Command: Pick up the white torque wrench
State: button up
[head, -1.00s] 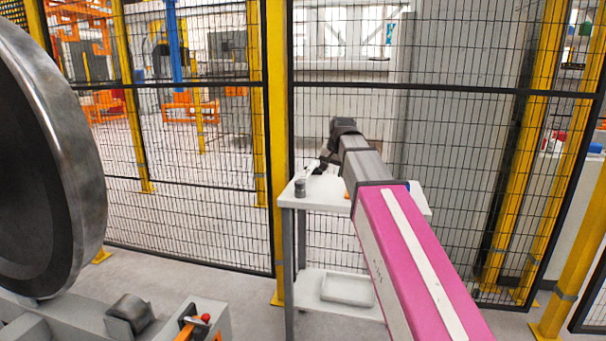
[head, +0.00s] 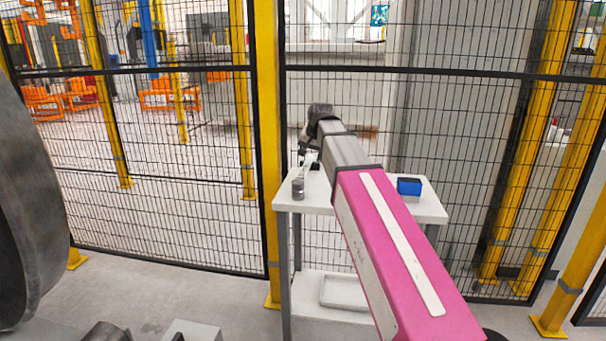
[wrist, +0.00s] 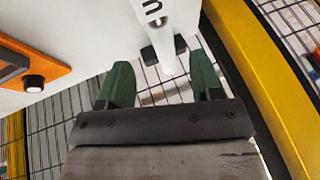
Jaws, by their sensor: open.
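The white torque wrench (wrist: 166,28) shows at the top of the wrist view as a white bar with a dark marking and small dark parts beside its narrow end. That end points down toward the gap between my fingers. My gripper (wrist: 159,70) is open, its two green fingers spread and nothing clamped between them. I cannot tell whether the wrench end is between the fingertips or just beyond them. In the head view my gripper is small and partly hidden by my arm, at the left rear of a white table (head: 432,209). The wrench is not clear there.
A blue box (head: 409,186) sits to the right of my arm. An orange item with a dark knob (wrist: 33,84) lies left in the wrist view. Mesh fence and a yellow post (head: 267,140) stand close behind.

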aim_at(307, 163)
jog(key=shift+x, duration=3.7)
jog(key=shift+w+r, duration=0.15)
jog(key=c, duration=1.1)
